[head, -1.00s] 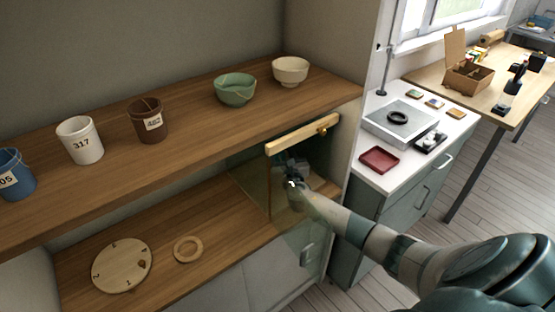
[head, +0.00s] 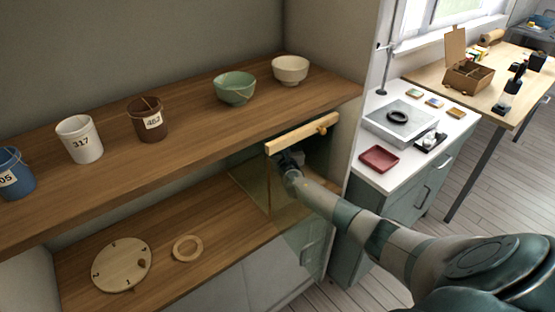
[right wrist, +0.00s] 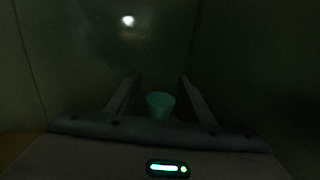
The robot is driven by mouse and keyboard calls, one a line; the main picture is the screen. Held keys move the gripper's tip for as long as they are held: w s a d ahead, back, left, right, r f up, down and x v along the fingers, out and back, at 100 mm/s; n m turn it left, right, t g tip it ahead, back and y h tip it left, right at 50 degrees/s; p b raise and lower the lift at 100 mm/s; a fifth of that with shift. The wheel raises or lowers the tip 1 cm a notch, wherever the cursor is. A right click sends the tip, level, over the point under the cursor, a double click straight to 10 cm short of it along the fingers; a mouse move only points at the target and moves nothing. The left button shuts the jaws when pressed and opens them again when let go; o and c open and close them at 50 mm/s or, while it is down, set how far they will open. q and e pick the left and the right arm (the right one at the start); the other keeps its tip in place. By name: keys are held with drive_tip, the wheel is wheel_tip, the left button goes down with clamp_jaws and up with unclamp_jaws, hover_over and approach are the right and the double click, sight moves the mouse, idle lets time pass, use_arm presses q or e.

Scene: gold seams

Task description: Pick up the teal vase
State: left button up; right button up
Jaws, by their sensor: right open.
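The teal vase (right wrist: 160,104) shows in the right wrist view as a small teal round shape in a dark space. It sits between the two fingers of my right gripper (right wrist: 159,84), which is open. Whether the fingers touch it I cannot tell. In the head view my right gripper (head: 289,162) reaches into the glass-sided compartment under the upper shelf, below a wooden bar (head: 302,134). The vase and fingertips are hidden there. My left gripper is not in view.
The upper shelf (head: 190,115) holds a green bowl (head: 235,88), a cream bowl (head: 290,70) and several cups. A numbered wooden disc (head: 121,264) and a wooden ring (head: 187,248) lie on the lower shelf. A white cabinet top (head: 400,170) with a red tray stands right.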

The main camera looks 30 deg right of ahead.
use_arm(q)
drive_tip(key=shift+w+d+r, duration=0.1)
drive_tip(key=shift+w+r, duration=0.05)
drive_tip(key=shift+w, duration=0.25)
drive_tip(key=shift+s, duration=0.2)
use_arm(e)
clamp_jaws()
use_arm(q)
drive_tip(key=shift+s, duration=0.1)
use_arm(e)
drive_tip(key=shift+r, duration=0.1)
